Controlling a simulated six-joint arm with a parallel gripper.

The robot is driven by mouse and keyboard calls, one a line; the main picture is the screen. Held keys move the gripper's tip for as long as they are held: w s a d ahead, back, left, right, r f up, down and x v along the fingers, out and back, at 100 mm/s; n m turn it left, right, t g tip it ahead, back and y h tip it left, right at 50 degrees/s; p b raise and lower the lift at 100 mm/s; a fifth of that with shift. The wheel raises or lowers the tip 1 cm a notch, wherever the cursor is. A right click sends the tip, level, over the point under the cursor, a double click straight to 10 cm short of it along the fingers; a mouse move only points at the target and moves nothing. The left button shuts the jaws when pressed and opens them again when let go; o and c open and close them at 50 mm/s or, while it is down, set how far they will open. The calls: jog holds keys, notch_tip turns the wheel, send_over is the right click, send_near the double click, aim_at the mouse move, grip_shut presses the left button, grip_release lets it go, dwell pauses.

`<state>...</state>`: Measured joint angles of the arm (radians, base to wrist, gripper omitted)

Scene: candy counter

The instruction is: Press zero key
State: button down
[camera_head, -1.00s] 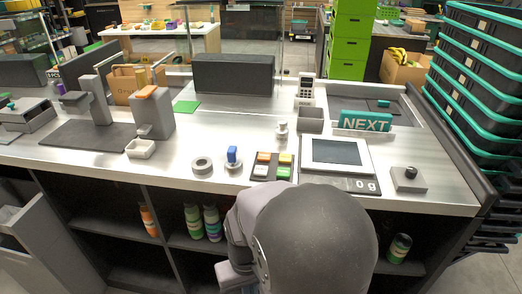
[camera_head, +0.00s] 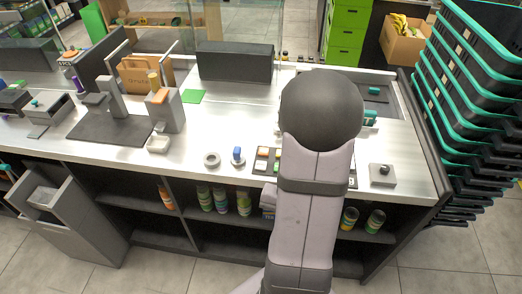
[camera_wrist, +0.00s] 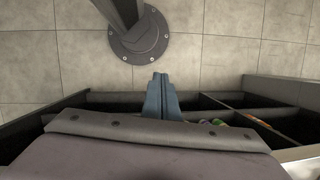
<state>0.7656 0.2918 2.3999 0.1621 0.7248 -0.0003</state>
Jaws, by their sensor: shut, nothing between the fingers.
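The number keys are not visible now, and no zero key can be made out. A pale handheld keypad terminal stood at the back of the counter in the earlier head view; my arm's dark round joint now covers that area. My gripper (camera_wrist: 160,78) shows in the wrist view as blue-grey fingers, shut and empty, over the shelf front with tiled floor beyond. In the head view my gripper is hidden behind my arm.
A pad of coloured buttons (camera_head: 262,153) is partly covered by my arm. A blue-topped stamp (camera_head: 237,155), a tape ring (camera_head: 211,159) and a black-knobbed box (camera_head: 382,173) stand on the steel counter (camera_head: 190,150). Stacked baskets (camera_head: 455,120) block the right side.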

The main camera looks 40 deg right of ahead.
jog(key=w+d+r+m+t+y+p, duration=0.1)
jog(key=w+d+r+m+p, duration=0.1)
jog(key=r+p, duration=0.2)
jog(key=w+d+r+m+t+p, duration=0.1)
jog(key=w+d+r+m+p, duration=0.1)
jog(key=r+m+p, duration=0.1)
notch_tip(320, 180, up, 8)
jog(key=m+t, duration=0.6)
jog(key=t, duration=0.2)
send_over(265, 166)
jog(key=shift+p, duration=0.3)
jog(key=shift+f, duration=0.2)
notch_tip(265, 166, down, 7)
jog(key=b, duration=0.5)
jog(key=shift+f, duration=0.1)
jog(key=shift+f+b, duration=0.75)
jog(key=shift+b, duration=0.2)
